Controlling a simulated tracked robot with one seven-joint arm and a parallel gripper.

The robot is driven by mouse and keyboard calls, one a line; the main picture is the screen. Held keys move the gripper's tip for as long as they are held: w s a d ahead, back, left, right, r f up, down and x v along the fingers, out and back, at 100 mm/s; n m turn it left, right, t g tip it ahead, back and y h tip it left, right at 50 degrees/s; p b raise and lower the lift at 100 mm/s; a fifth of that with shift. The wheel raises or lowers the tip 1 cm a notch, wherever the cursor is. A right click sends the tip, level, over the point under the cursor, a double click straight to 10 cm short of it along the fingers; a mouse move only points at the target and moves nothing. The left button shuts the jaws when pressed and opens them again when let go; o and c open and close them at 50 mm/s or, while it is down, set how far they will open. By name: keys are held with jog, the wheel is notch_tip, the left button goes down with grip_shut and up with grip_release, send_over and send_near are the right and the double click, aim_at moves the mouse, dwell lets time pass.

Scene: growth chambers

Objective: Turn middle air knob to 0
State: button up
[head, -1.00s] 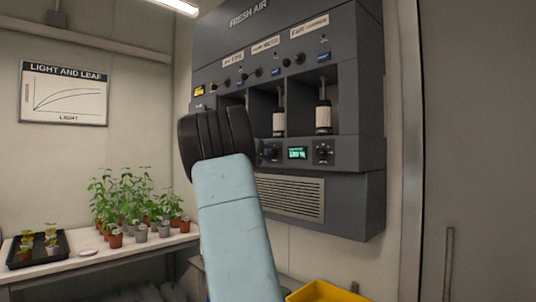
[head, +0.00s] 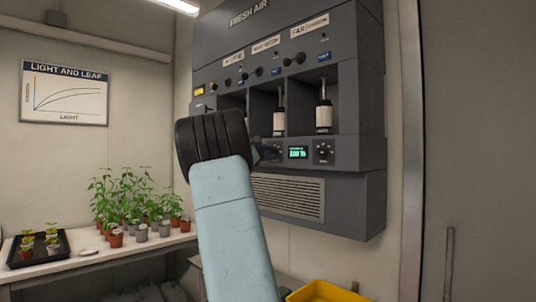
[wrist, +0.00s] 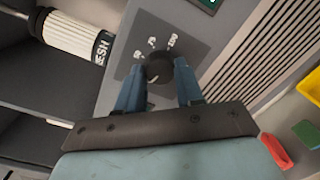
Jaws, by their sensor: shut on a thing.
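The middle air knob is a round black knob (wrist: 158,68) on a dark plate with small white marks. In the wrist view my gripper (wrist: 163,80) has its two blue fingers on either side of the knob and is shut on it. The direction the knob's pointer faces is hard to make out. In the head view, the knob and fingertips are largely hidden behind my forearm. The green display (head: 298,152) beside it on the grey fresh air panel (head: 350,75) seems to read 100 %.
Another knob (head: 323,151) sits right of the display. Bays above hold white canisters (head: 324,117). A vent grille (wrist: 248,80) lies close to the right of my fingers. A yellow bin (head: 322,292) stands below, and potted plants (head: 140,232) are on a bench at left.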

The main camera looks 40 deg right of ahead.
jog(key=shift+w+a+f+n, duration=0.1)
jog(key=shift+f+n, duration=0.05)
jog(key=shift+n, duration=0.7)
jog(key=shift+w+f+n, duration=0.1)
jog(key=shift+f+n, duration=0.05)
jog(key=shift+n, duration=0.7)
jog(key=shift+s, duration=0.1)
jog(key=o, duration=0.8)
jog(key=shift+o, duration=1.2)
jog(key=shift+r, duration=0.1)
jog(key=a, duration=1.3)
jog(key=shift+a, duration=0.35)
jog(key=shift+s, duration=0.1)
